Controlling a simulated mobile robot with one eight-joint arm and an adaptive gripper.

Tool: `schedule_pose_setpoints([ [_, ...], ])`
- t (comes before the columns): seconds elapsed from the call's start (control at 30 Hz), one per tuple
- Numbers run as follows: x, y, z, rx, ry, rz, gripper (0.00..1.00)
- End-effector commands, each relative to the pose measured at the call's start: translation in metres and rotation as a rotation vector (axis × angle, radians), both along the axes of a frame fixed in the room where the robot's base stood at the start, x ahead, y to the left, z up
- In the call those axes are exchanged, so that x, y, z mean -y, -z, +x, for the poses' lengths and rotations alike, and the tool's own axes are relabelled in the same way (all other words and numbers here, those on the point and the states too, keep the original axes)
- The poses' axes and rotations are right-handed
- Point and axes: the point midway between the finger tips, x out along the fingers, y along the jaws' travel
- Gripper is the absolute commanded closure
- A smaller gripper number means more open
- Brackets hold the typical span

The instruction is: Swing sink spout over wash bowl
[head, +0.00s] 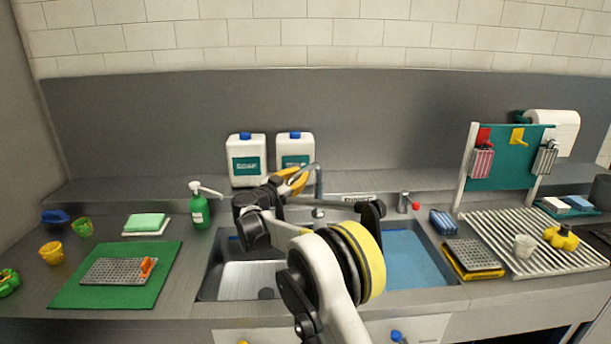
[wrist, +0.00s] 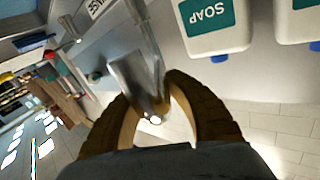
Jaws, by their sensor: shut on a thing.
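The sink spout (head: 319,186) is a thin grey metal pipe that rises behind the sink and bends over at the top toward the left. My gripper (head: 299,178), with yellow-orange fingers, is shut on the spout's end. In the wrist view the metal spout (wrist: 143,75) passes between the two fingers of my gripper (wrist: 163,100). The sink has a left bowl (head: 240,281) with a bare steel floor and a right bowl (head: 407,258) with a blue surface. My arm hides the middle of the sink and much of both bowls' inner edges.
Two white soap jugs (head: 246,172) stand on the ledge close behind my gripper. A green pump bottle (head: 199,211) stands left of the sink. A green mat (head: 112,290) lies far left. A striped drain rack (head: 510,246) and a teal tool board (head: 498,170) are on the right.

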Motion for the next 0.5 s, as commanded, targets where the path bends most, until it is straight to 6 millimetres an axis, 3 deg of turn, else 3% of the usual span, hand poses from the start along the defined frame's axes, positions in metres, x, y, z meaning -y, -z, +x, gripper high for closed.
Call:
schedule_pose_setpoints([
  [0.5, -0.005, -0.0011, 0.0055, 0.001, 0.063, -0.002, 1.0],
])
